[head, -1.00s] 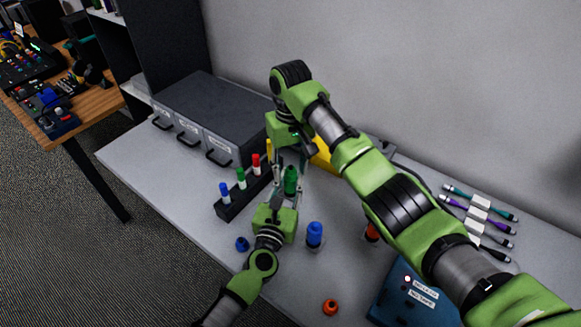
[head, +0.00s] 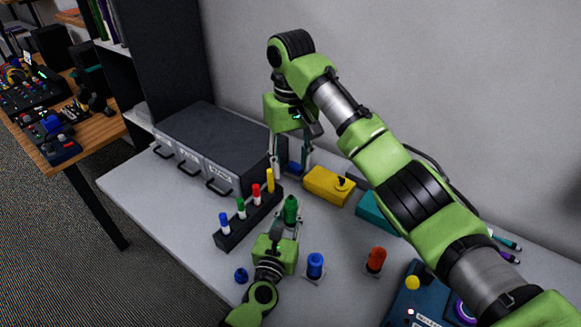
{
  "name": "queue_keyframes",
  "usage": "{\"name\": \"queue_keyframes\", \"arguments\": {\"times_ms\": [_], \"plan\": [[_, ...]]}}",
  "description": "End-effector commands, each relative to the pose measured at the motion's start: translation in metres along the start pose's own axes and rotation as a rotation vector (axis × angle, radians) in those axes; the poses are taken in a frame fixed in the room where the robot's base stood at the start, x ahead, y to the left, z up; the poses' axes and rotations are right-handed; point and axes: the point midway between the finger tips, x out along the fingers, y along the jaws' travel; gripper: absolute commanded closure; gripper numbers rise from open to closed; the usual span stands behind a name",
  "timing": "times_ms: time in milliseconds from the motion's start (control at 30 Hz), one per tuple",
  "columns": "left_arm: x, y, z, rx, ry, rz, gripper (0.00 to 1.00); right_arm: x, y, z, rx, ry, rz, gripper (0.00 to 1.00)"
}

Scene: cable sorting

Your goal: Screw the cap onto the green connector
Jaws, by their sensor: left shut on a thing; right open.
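The green connector (head: 291,209) stands upright near the middle of the table. My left gripper (head: 288,224) is shut on it from the near side, its fingers around the lower part. The upper part of the green piece is visible, but I cannot tell cap from connector body at this size. My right gripper (head: 291,170) is open above and behind the green connector, its fingers pointing down and apart. I see nothing held between them; a small blue block (head: 294,168) shows behind them.
A black rack (head: 232,236) with coloured pegs stands left of the connector, before a grey drawer unit (head: 215,140). A blue connector (head: 315,264) and a red-orange one (head: 376,259) stand to the right. A blue cap (head: 241,275) and yellow box (head: 328,186) are near.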

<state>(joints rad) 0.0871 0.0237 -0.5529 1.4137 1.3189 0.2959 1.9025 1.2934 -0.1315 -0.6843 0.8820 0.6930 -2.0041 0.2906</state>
Motion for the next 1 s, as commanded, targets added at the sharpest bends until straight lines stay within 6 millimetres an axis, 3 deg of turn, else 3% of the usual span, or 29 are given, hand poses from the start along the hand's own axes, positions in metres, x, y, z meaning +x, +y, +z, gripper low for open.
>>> {"name": "queue_keyframes", "arguments": {"times_ms": [200, 233, 300, 733, 1000], "plan": [[0.0, 0.0, 0.0, 0.0, 0.0, 0.0, 1.0, 0.0, 0.0, 0.0, 0.0, 0.0, 0.0, 0.6], [0.0, 0.0, 0.0, 0.0, 0.0, 0.0, 0.7, 0.0, 0.0, 0.0, 0.0, 0.0, 0.0, 0.6], [0.0, 0.0, 0.0, 0.0, 0.0, 0.0, 0.58, 0.0, 0.0, 0.0, 0.0, 0.0, -0.001, 0.6], [-0.007, 0.0, -0.001, 0.0, 0.001, 0.0, 0.58, 0.0, 0.0, 0.0, -0.001, 0.0, -0.001, 0.6], [-0.057, 0.0, -0.002, 0.0, 0.003, 0.0, 0.58, 0.0, 0.0, 0.0, -0.001, 0.0, -0.001, 0.6]]}}
